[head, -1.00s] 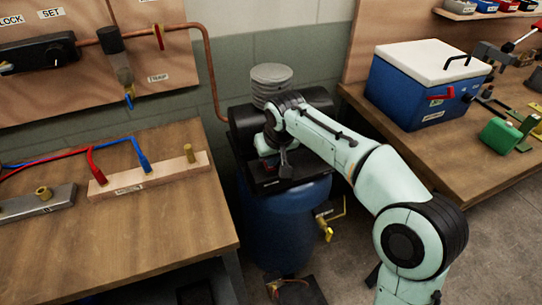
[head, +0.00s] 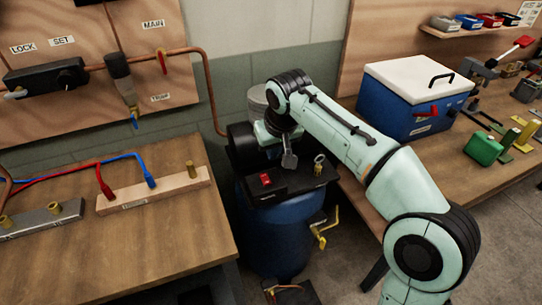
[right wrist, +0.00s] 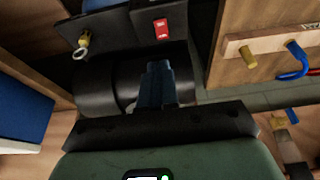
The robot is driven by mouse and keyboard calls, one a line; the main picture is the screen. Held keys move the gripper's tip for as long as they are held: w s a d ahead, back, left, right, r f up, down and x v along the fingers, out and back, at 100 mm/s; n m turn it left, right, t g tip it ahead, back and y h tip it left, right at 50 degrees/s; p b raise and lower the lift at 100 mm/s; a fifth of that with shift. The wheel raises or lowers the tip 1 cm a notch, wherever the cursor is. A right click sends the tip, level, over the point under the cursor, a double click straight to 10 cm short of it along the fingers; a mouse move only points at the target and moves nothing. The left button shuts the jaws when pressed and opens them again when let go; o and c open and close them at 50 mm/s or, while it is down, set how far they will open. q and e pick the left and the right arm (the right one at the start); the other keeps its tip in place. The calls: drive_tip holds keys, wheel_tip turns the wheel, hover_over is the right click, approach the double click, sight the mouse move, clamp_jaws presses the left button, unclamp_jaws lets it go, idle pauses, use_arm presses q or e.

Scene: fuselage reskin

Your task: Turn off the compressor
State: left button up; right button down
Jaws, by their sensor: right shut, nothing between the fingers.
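The compressor (head: 275,235) is a blue upright tank with a black motor on top, between the two benches. Its black switch box (head: 262,193) carries a red rocker switch (head: 265,180), which also shows in the right wrist view (right wrist: 161,28). I cannot tell which way the rocker is tipped. My right gripper (head: 289,160) is shut and empty, above the compressor top and behind and right of the switch, apart from it. Its closed fingers show in the right wrist view (right wrist: 157,75), pointing toward the switch. My left gripper is not in view.
A brass ring fitting (head: 319,161) stands on the black top plate, right of the switch. A yellow-handled valve (head: 321,240) sticks out from the tank's right side. The left bench (head: 130,240) and right bench (head: 440,165) flank the compressor closely.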

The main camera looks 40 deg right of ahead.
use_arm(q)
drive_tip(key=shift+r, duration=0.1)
use_arm(e)
drive_tip(key=shift+s+a+r, duration=0.1)
drive_tip(key=shift+s+r, duration=0.1)
drive_tip(key=shift+r, duration=0.4)
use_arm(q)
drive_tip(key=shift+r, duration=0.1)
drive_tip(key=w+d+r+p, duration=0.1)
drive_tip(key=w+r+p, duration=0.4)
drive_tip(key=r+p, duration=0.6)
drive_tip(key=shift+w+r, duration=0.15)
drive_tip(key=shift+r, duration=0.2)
use_arm(e)
drive_tip(key=w+d+n+y, duration=0.1)
drive_tip(key=n, duration=0.5)
drive_tip(key=w+d+n+g+y, duration=0.1)
drive_tip(key=d+n, duration=0.1)
drive_tip(key=n, duration=0.4)
drive_tip(key=w+d+r+n+g+y, duration=0.1)
drive_tip(key=w+n+y, duration=0.1)
drive_tip(key=n, duration=0.4)
drive_tip(key=shift+d, duration=0.15)
drive_tip(key=shift+s, duration=0.1)
drive_tip(key=shift+f, duration=0.1)
